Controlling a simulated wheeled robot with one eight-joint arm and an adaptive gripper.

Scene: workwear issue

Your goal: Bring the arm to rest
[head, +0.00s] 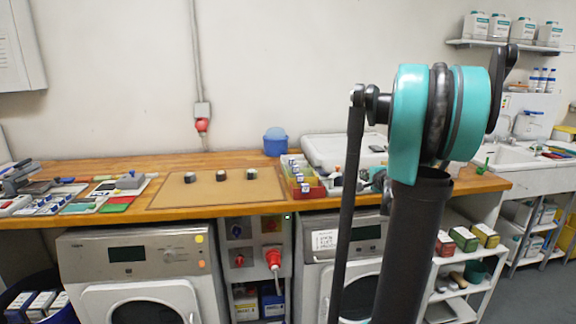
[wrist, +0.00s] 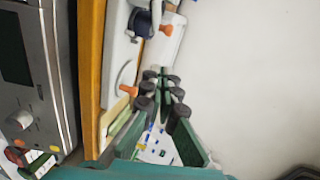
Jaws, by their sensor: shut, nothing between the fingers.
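My arm stands at the right of the head view, with a teal joint (head: 408,115) raised above the counter and dark links running down. My gripper (wrist: 163,85) shows in the wrist view, its dark green fingers with black pads close together and nothing visible between them. In the head view the gripper is mostly hidden behind the arm. The wrist view is turned sideways, and the fingers appear in front of the counter's far right part and the pale wall.
Washing machines (head: 135,262) stand below. A sink (head: 497,160) and wall shelf (head: 510,45) are at right. Air above the counter's left is clear.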

